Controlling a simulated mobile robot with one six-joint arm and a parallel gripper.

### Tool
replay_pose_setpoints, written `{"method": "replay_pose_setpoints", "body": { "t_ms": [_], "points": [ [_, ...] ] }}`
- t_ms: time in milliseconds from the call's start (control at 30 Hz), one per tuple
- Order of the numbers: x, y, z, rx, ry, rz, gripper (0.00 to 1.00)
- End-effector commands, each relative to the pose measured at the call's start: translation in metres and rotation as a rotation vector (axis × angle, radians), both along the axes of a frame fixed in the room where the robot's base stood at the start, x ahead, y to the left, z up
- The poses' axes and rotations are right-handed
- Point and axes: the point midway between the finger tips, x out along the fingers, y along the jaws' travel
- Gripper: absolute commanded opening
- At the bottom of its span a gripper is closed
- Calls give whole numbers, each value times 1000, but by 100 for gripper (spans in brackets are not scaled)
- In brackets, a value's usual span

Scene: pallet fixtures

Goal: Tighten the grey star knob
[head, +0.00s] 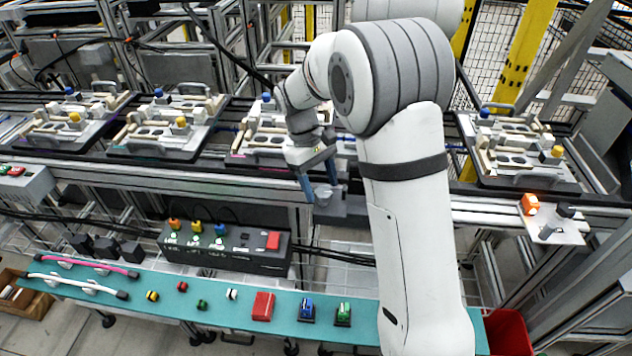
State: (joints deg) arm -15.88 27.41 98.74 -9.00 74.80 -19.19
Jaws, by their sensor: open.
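My gripper (320,188) points down in front of the conveyor, its two blue fingers apart. A small grey piece (323,196), which looks like the grey star knob, shows between and just below the fingertips. It sits on a dark grey block (345,208) at the conveyor's front edge. The fingers partly cover it, so its star shape is not clear. I cannot tell whether the fingertips touch it. Behind my gripper is a pallet fixture (262,143) with cream blocks, partly hidden by my arm.
More pallet fixtures stand on the conveyor, at left (165,128) and right (520,150). A black control box (225,248) sits below. A teal shelf (215,320) holds small coloured knobs, a red box (263,306) and handles. An orange lamp (530,204) is at right.

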Motion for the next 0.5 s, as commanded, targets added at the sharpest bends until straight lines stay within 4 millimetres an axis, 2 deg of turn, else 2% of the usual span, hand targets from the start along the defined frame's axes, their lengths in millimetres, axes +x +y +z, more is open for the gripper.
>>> {"method": "replay_pose_setpoints", "body": {
  "t_ms": [333, 500],
  "points": [
    [18, 14, 49, 2, -5, 2, 59],
    [24, 18, 66, 1, -3, 1, 59]
  ]
}}
